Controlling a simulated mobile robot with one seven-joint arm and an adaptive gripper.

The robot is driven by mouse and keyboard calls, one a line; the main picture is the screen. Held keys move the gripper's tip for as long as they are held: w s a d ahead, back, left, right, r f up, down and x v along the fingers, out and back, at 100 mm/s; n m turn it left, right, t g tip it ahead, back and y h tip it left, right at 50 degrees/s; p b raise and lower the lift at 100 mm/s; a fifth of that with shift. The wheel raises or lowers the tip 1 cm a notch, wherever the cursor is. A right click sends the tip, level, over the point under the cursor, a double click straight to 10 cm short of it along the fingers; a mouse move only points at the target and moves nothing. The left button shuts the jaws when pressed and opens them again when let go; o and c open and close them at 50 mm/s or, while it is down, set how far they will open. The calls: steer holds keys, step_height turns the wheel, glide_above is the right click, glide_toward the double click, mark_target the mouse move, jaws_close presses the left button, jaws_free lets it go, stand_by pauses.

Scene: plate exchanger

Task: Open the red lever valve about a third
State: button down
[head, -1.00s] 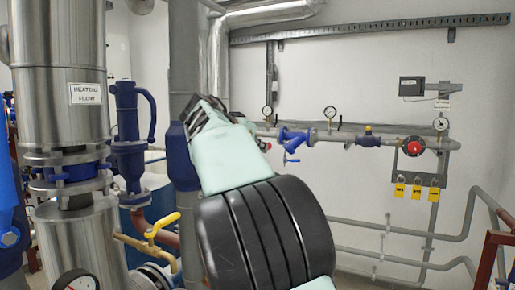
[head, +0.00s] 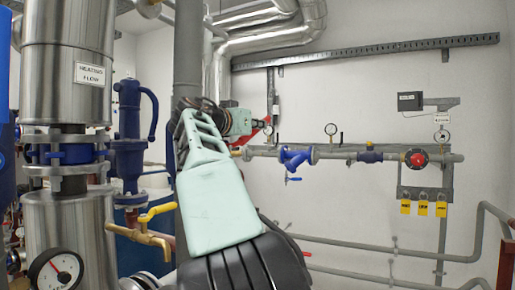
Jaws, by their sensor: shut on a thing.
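The red lever (head: 267,126) shows only as a small red piece at the left end of the horizontal grey pipe on the back wall. My gripper (head: 256,126) is at this red piece and is shut on it. My pale green arm link covers the area below and left of the gripper. The fingertips are small and dark, and most of the lever and its valve body are hidden, so I cannot tell the lever's exact angle.
Right of the gripper, the pipe (head: 340,153) carries gauges, a blue valve (head: 295,160) and a red round knob (head: 416,159). Yellow tags (head: 422,207) hang below. A yellow-handled valve (head: 157,212) and steel columns stand left.

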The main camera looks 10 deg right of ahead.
steer(key=shift+s+a+r+t+h+b, duration=0.15)
steer(key=shift+s+r+t+h+b, duration=0.1)
steer(key=shift+r+b, duration=0.3)
steer(key=shift+s+a+r+t+h+b, duration=0.1)
steer(key=shift+r+t+h+b, duration=0.25)
steer(key=shift+b, duration=0.3)
steer(key=shift+r, duration=0.1)
steer(key=c, duration=1.9)
jaws_free()
steer(key=shift+c, duration=0.2)
steer(key=shift+a+f, duration=0.1)
steer(key=shift+f, duration=0.1)
steer(key=shift+s+a, duration=0.35)
steer(key=shift+s, duration=0.15)
steer(key=v, duration=1)
steer(key=shift+s, duration=0.4)
steer(key=shift+r, duration=0.15)
